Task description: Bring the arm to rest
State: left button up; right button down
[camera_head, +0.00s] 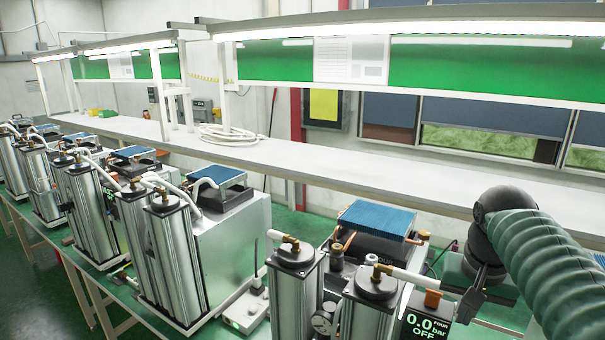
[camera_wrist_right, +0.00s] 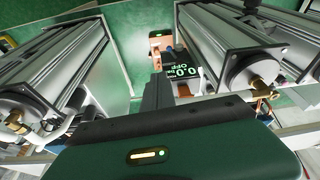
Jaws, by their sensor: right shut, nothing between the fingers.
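My right arm comes in from the right of the head view in a green ribbed sleeve with a black wrist joint. My right gripper (camera_head: 469,306) is shut and empty, pointing down beside the black display box (camera_head: 425,325), which reads 0.0 bar OFF. In the right wrist view the dark fingers of the gripper (camera_wrist_right: 162,86) are together, close to the lit display (camera_wrist_right: 183,77). I cannot tell whether they touch it. My left gripper is not in view.
Metal sieve columns (camera_head: 298,295) with brass fittings and white hoses stand close to the gripper's left. A blue-topped unit (camera_head: 375,222) is behind them. More column units line the green bench at left. A long white shelf (camera_head: 330,170) runs behind, mostly clear.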

jog(key=s+a+f+n+b, duration=0.1)
jog(key=s+f, duration=0.4)
jog(key=f, duration=0.7)
jog(key=s+a+f+n+y+b, duration=0.1)
jog(key=s+a+f, duration=0.4)
jog(key=f, duration=0.6)
jog(key=s+a+f+n+b, duration=0.3)
jog(key=s+f, duration=0.3)
jog(key=f, duration=0.6)
jog(key=shift+a+f+b, duration=0.25)
jog(key=shift+f+b, duration=0.05)
jog(key=shift+b, duration=0.55)
jog(key=shift+w, duration=0.2)
